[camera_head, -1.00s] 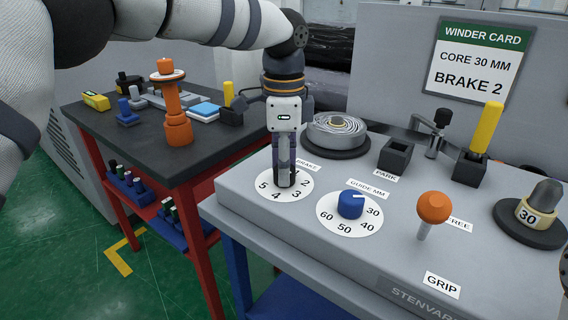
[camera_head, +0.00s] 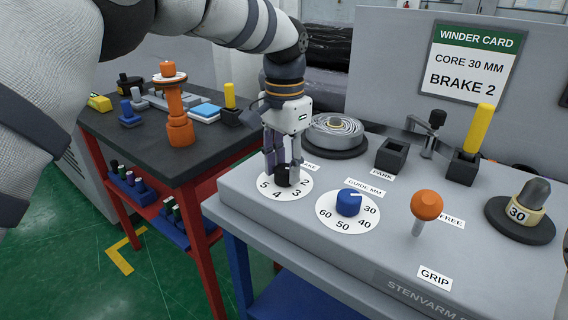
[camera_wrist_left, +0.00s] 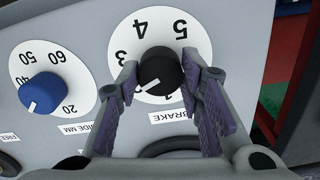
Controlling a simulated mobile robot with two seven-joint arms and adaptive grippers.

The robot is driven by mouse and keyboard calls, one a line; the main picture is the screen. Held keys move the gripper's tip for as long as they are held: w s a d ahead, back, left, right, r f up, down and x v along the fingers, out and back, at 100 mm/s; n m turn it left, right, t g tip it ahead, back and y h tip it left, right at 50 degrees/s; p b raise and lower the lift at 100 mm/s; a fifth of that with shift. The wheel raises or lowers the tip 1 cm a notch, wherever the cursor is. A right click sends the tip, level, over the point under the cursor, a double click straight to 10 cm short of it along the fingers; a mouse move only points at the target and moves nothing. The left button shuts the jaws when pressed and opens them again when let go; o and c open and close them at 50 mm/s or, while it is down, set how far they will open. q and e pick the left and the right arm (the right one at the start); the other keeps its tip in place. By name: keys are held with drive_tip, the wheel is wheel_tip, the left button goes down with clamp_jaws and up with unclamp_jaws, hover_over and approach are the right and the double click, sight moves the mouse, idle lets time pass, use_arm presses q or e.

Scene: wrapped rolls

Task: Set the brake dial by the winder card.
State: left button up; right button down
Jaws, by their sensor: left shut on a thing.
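The winder card (camera_head: 471,62) on the grey back panel reads core 30 mm, brake 2. The black brake dial (camera_head: 283,176) sits on a white disc of numbers near the bench's left corner. My left gripper (camera_head: 282,168) points down and is shut on this knob. In the left wrist view the knob (camera_wrist_left: 160,72) is between the two fingers (camera_wrist_left: 160,82). Its white pointer line faces lower left, between the 3 and the lower numbers. My right gripper is out of view.
The blue guide dial (camera_head: 349,202) is just right of the brake dial. An orange-knobbed lever (camera_head: 426,206), a yellow bar (camera_head: 480,130) in a black holder and a 30-marked core (camera_head: 529,202) stand farther right. A dark side table (camera_head: 150,150) is at left.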

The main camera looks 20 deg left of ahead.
sight(285, 168)
use_arm(q)
drive_tip(key=shift+n, duration=1.1)
drive_tip(key=o, duration=1.2)
drive_tip(key=shift+c, duration=0.2)
wheel_tip(285, 168, up, 12)
